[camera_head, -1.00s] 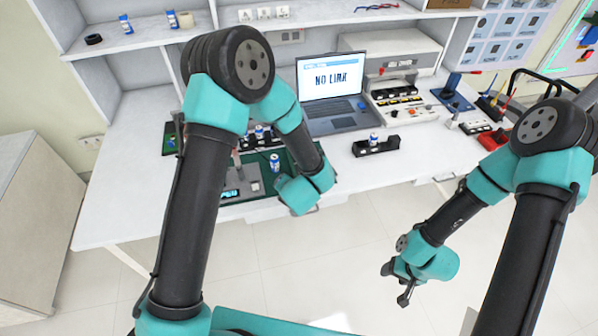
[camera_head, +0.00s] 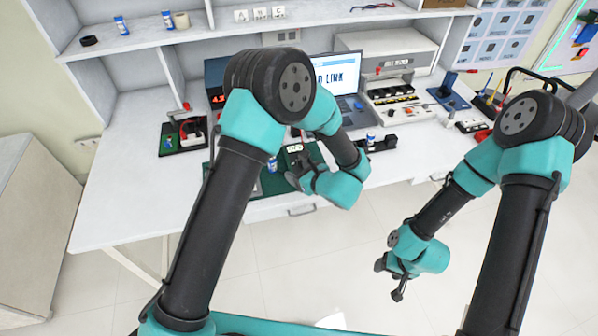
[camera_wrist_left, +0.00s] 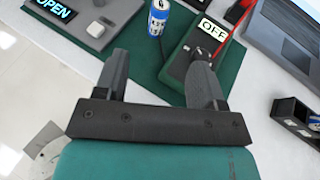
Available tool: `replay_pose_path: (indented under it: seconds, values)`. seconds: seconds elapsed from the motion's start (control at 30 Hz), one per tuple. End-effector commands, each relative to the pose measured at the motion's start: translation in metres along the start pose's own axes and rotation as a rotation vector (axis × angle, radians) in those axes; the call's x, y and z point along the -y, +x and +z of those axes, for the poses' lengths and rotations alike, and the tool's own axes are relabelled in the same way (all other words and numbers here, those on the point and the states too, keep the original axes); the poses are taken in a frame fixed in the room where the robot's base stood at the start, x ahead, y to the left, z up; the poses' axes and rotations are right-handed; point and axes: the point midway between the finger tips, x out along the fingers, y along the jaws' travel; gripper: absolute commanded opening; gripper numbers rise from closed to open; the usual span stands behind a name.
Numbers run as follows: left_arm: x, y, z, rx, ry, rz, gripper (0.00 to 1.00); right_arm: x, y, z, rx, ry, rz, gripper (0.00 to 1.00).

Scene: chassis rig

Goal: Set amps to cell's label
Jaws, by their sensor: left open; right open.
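A blue-and-white cell (camera_wrist_left: 158,16) stands on the green mat (camera_wrist_left: 141,58) in the left wrist view, with its label only partly readable. It also shows in the head view (camera_head: 272,164). Right of it is a red-and-green device (camera_wrist_left: 190,46) with a plate reading OFF (camera_wrist_left: 212,35). My left gripper (camera_wrist_left: 159,75) is open and empty. Its right finger overlaps the device just below the OFF plate, by a dark part that may be a knob; contact cannot be told. In the head view my left gripper (camera_head: 294,166) is over the mat. My right gripper (camera_head: 390,282) is open, in front of the table.
A grey unit with an OPEN display (camera_wrist_left: 57,10) lies left of the cell. A laptop (camera_head: 343,83) stands behind my left arm. A black holder (camera_head: 380,144) with a cell is to the right. A red-digit display (camera_head: 217,97) is partly hidden.

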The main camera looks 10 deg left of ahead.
Motion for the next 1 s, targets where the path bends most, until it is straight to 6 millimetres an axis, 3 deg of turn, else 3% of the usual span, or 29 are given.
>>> replay_pose_path:
  seconds: [0.27,1.0]
  values:
    - [0.0,0.018,0.0,-0.001,0.0,0.002,0.63,0.0,0.0,0.0,0.0,0.0,0.0,0.59]
    - [-0.001,0.13,-0.001,-0.002,0.0,0.002,0.63,0.0,0.0,0.0,0.0,0.0,0.0,0.59]
